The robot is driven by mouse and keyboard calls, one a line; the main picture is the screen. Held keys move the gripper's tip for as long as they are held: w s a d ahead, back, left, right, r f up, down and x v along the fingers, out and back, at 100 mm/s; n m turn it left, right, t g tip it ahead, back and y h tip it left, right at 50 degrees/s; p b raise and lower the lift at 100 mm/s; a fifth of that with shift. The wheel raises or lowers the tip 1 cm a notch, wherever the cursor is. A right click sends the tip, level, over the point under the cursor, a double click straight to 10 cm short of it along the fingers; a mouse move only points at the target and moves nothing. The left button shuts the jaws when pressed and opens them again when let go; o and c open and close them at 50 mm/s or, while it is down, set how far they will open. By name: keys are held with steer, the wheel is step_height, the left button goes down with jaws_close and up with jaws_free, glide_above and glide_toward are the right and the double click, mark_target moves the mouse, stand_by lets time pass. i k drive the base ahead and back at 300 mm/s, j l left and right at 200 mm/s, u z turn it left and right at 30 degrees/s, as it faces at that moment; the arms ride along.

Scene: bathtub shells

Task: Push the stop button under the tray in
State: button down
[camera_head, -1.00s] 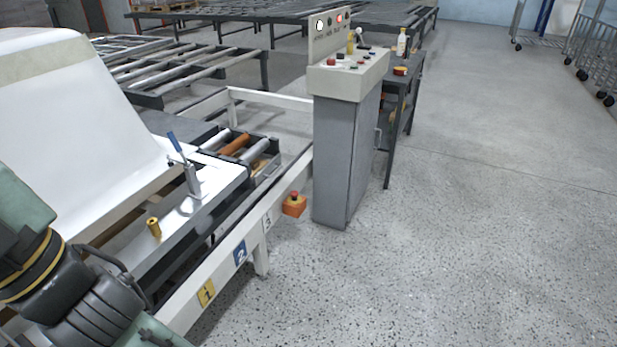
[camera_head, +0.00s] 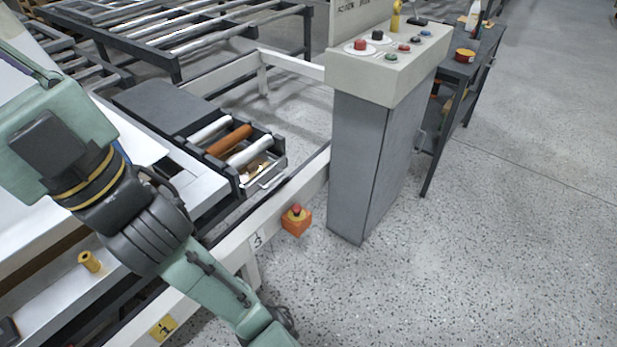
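The stop button (camera_head: 296,211) is a small red mushroom button on an orange box (camera_head: 297,225). The box is fixed to the outer side of the white frame rail, below and in front of the tray. The tray (camera_head: 264,186) is a dark open-sided tray with white and orange rollers or tubes lying in and beside it. My green arm reaches from the left edge down to the bottom of the view, left of and below the button. My gripper is not clearly visible; a dark part at the arm's lower end is cut off by the bottom edge.
A grey control cabinet (camera_head: 363,165) stands just right of the orange box, with several buttons on its sloped top. A dark side table (camera_head: 480,50) stands behind it. The white rail (camera_head: 232,239) runs along the machine. Speckled floor at the right is clear.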

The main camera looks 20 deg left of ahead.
mark_target(296, 208)
steer(key=i+j, duration=0.25)
steer(key=i, duration=0.2)
steer(key=i+j, duration=0.2)
steer(key=i, duration=0.25)
